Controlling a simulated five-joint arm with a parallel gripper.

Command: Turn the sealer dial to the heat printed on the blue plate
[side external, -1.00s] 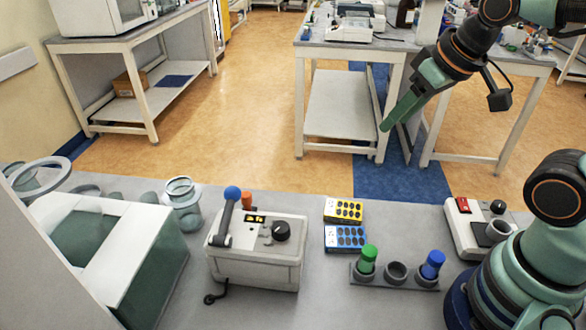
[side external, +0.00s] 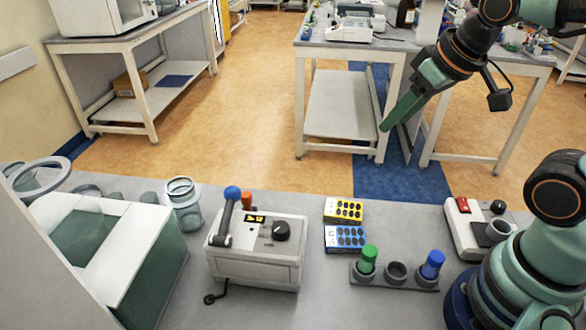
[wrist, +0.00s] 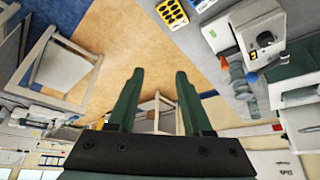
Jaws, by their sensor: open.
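The sealer (side external: 257,268) is a pale box on the bench, left of centre in the side view. Its black dial (side external: 281,231) sits on the top panel at the right; I cannot read its setting. A lever with a blue knob (side external: 232,193) stands at its left, beside a small lit display (side external: 255,219). The blue plate (side external: 346,238) lies right of the sealer, with dark oval spots; its print is too small to read. My gripper (side external: 385,128) is raised well above and behind the bench, apart from everything. In the wrist view its two green fingers (wrist: 155,85) are spread and empty.
A yellow plate (side external: 344,210) lies behind the blue one. A rack (side external: 395,283) holds a green-capped and a blue-capped vial. A device with a red switch (side external: 464,205) stands at the right, a glass jar (side external: 183,205) left of the sealer, and a large open box (side external: 150,262) farther left.

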